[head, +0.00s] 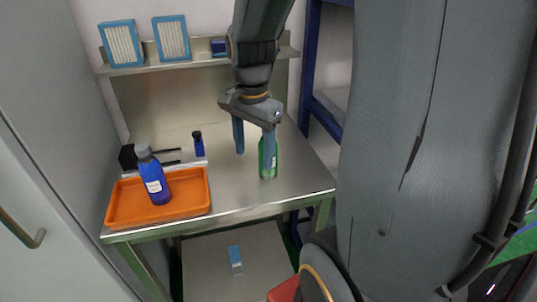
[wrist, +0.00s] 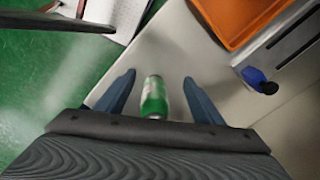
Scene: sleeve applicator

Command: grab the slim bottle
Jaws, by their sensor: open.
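A slim green bottle (head: 274,158) stands on the steel table near its right side. In the head view one of my gripper's fingers covers part of it. My gripper (head: 254,160) is open and points down at the bottle from above. In the wrist view the green bottle (wrist: 153,98) lies between the two blue fingers of my gripper (wrist: 158,78), with a gap on each side. The picture does not show the fingers touching it. The bottle's lower part is hidden in the wrist view.
An orange tray (head: 118,208) on the table's left bears a blue bottle (head: 154,180). A shelf (head: 140,69) above holds blue-framed filters (head: 121,44). The table's front middle is clear.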

